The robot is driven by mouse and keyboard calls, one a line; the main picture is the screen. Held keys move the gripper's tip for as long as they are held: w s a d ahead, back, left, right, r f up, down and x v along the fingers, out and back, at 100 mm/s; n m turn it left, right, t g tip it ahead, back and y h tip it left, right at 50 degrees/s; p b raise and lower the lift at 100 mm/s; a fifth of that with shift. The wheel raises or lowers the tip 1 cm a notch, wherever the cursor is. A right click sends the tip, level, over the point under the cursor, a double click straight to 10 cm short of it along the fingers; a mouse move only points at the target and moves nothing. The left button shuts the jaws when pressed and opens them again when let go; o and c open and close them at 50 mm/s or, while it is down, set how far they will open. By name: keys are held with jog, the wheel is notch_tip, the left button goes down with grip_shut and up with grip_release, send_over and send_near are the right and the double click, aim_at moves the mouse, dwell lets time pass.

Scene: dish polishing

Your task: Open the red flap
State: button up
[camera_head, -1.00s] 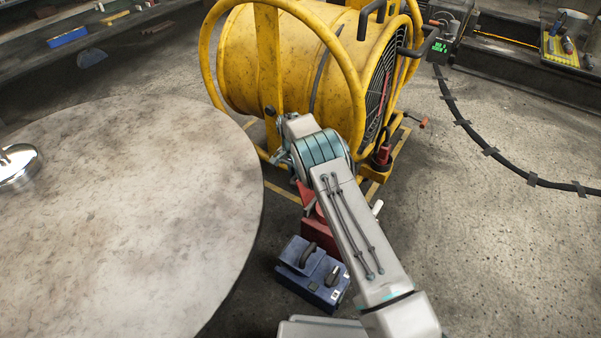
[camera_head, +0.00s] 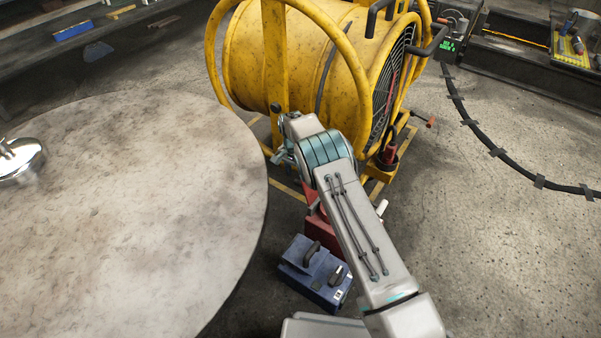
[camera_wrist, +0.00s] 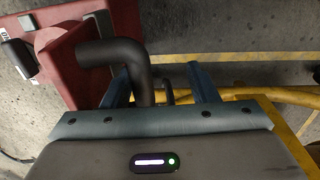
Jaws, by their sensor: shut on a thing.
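A red box (camera_head: 319,233) stands on the floor beyond the blue box, partly behind my arm in the head view. A red flap-like part (camera_head: 309,193) shows above it. In the wrist view, red parts (camera_wrist: 62,65) fill the upper left, with a dark bent handle (camera_wrist: 112,52) reaching out from them. My gripper (camera_wrist: 160,84) has its two blue fingers on either side of the handle's lower end and is shut on it. In the head view the fingertips are mostly hidden by my arm. I cannot tell how far the flap is open.
A yellow drum fan (camera_head: 290,65) stands just behind my gripper. A round table (camera_head: 130,220) fills the left, with a shiny metal piece (camera_head: 20,165) on it. A blue box (camera_head: 315,275) sits on the floor near my arm. The floor to the right is mostly clear, with a black cable.

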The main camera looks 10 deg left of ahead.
notch_tip(320, 180, up, 14)
jog(key=a+p, duration=0.1)
jog(key=p, duration=0.3)
jog(key=shift+w+f, duration=0.15)
jog(key=shift+w, duration=0.1)
jog(key=shift+p, duration=0.3)
